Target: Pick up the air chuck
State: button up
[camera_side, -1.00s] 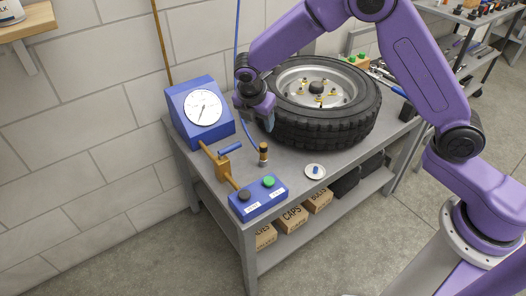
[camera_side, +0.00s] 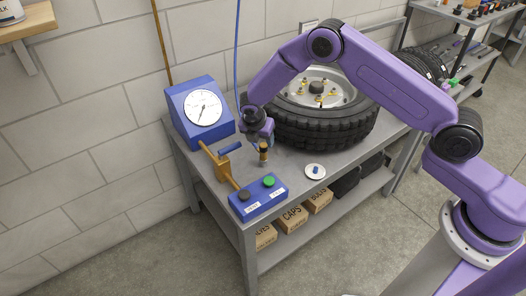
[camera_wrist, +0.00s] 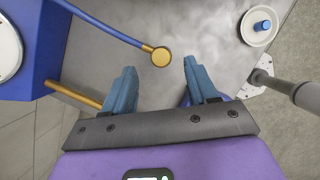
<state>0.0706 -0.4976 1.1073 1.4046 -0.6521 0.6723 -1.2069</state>
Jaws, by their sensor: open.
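The air chuck (camera_side: 263,159) stands upright on the grey bench top, a small brass and dark piece in the side view. In the wrist view its round brass end (camera_wrist: 161,56) shows from above, with a blue hose joined to it. My gripper (camera_side: 264,143) is just above the chuck in the side view, pointing down. In the wrist view my gripper (camera_wrist: 159,65) is open, with one blue finger on each side and the brass end just ahead, between the fingertip lines. Whether the fingers touch it I cannot tell.
A blue button box (camera_side: 258,198) is in front. A white dish (camera_side: 315,172) with a blue cap lies to the right. The tyre (camera_side: 330,128) is behind.

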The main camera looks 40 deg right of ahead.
aim_at(263, 145)
jog(key=shift+x, duration=3)
jog(key=shift+d, duration=0.1)
grip_shut()
